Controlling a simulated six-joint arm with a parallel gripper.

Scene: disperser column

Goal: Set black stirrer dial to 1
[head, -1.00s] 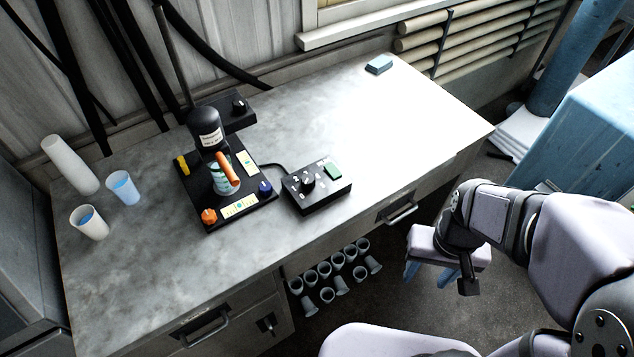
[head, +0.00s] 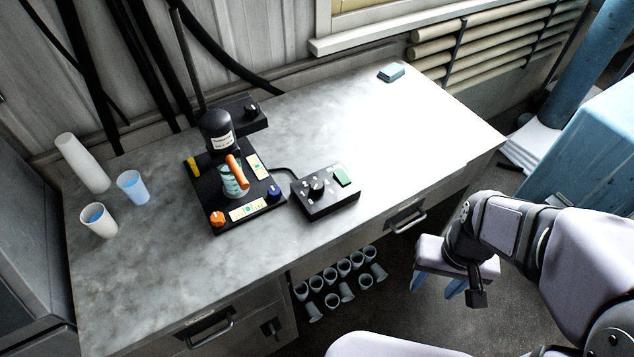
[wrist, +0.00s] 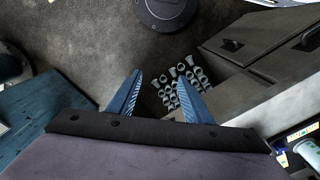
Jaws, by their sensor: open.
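A black control box (head: 328,203) lies on the bench in the head view, right of the stirrer stand. A round black dial (head: 316,187) sits on its top with small white marks around it; I cannot read its setting surely. A green button (head: 343,176) is to the dial's right. Another black knob (head: 251,108) is on the block behind the stand. My gripper (head: 437,285) hangs off the bench's front edge, right of and nearer than the box. In the wrist view my gripper (wrist: 160,78) is open and empty, its two blue fingers apart.
The stirrer stand (head: 205,210) has a black motor (head: 216,130), an orange knob (head: 217,219) and a blue knob (head: 274,193). Cups (head: 132,186) stand at the left. The bench right of the box is clear.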

